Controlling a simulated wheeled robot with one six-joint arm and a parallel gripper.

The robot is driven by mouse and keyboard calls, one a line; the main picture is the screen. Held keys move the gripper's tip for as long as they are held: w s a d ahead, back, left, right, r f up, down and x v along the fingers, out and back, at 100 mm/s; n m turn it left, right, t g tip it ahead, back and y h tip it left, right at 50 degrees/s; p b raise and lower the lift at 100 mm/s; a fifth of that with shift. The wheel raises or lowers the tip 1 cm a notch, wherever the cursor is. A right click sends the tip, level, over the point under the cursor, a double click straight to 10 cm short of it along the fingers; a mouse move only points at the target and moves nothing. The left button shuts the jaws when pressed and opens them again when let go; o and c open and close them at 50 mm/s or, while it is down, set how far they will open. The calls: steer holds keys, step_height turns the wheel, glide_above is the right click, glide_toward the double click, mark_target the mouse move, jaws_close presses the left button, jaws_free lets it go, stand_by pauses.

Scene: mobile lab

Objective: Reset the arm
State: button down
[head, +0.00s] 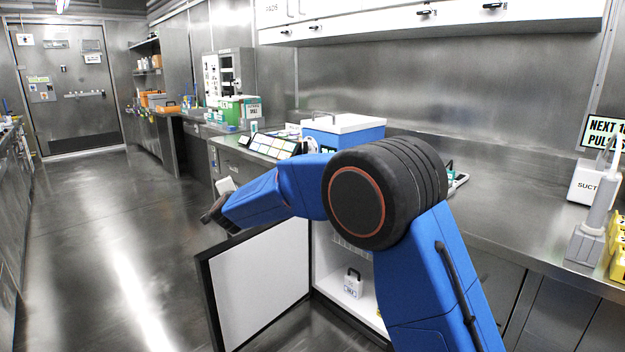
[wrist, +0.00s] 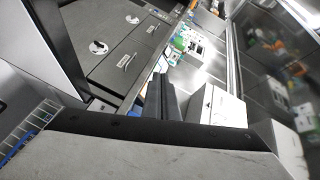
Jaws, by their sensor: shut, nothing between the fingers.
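My blue arm reaches left across the head view, above an open cabinet. My gripper (head: 212,213) is at its far end, over the open door, with the floor behind it. In the wrist view the two dark fingers (wrist: 163,98) are together and hold nothing.
The open cabinet door (head: 262,290) stands out into the aisle below my arm. Inside the cabinet is a white box with a black handle (head: 353,284). A blue box with a white lid (head: 343,130) stands on the counter (head: 500,210) behind my arm. The floor (head: 110,230) at left is clear.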

steer(key=s+d+r+n+g+y, duration=0.1)
steer(key=s+d+r+n, duration=0.2)
steer(key=d, duration=0.5)
steer(key=s+d+r+n+g+y, duration=0.1)
steer(key=s+d+r+n, duration=0.1)
steer(key=s+d+r, duration=0.35)
steer(key=s+d+n+g, duration=0.1)
steer(key=s+d, duration=0.3)
steer(key=d, duration=0.3)
steer(key=s+d+n+g, duration=0.2)
steer(key=s+d, duration=0.3)
steer(key=d, duration=0.3)
steer(key=s+d+f+n+g+h, duration=0.1)
steer(key=s+d+f+g+h, duration=0.1)
steer(key=s+d+f, duration=0.3)
steer(key=s+d+f+n+g+h, duration=0.1)
steer(key=s+d+f, duration=0.5)
steer(key=s+d, duration=0.7)
steer(key=s+d+f+n+g+h, duration=0.1)
steer(key=s+d+f+g+h, duration=0.2)
steer(key=s, duration=1.9)
steer(key=d+f, duration=0.3)
steer(key=d, duration=0.3)
steer(key=shift+s+d+f+n, duration=0.15)
steer(key=shift+d+n, duration=0.15)
